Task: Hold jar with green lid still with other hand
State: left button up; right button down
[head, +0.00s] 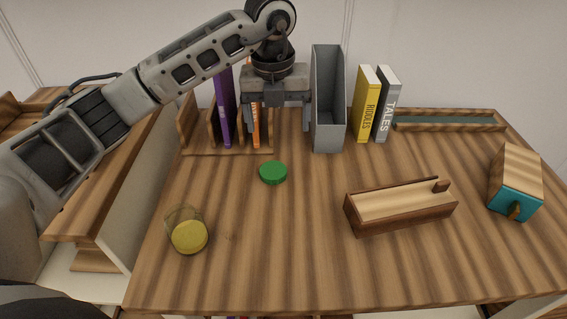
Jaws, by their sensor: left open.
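A clear glass jar (186,231) is at the left front of the wooden table (290,265), with something yellow in its lower part. No green lid shows on it. A round green lid (273,173) lies on the table farther back and to the right, apart from the jar. My left gripper (277,122) is open and empty, pointing down at the back of the table. In the picture it is above the green lid, in front of the book rack, and well away from the jar. My right gripper is not in view.
A wooden rack (190,138) with a purple book (223,115) and an orange book (255,130) stands behind my gripper. A grey file holder (328,105), yellow book (366,103) and grey book (386,105) stand right. A wooden box (400,208) and teal-fronted box (514,195) are right. The front is clear.

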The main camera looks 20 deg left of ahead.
pick_arm(q)
jog(key=shift+w+a+r+y, duration=0.15)
jog(key=shift+a+r+y, duration=0.15)
jog(key=shift+a+r, duration=0.3)
jog(key=shift+f, duration=0.2)
send_over(273, 170)
jog(key=f, duration=1)
jog(key=shift+s+d+f, duration=0.25)
jog(key=shift+d+f, duration=0.05)
jog(key=shift+w+a+f, duration=0.1)
jog(key=shift+a+f, duration=0.05)
jog(key=shift+f, duration=1.15)
jog(key=shift+w+a+f, duration=0.1)
jog(key=shift+f, duration=1.2)
jog(key=c, duration=1)
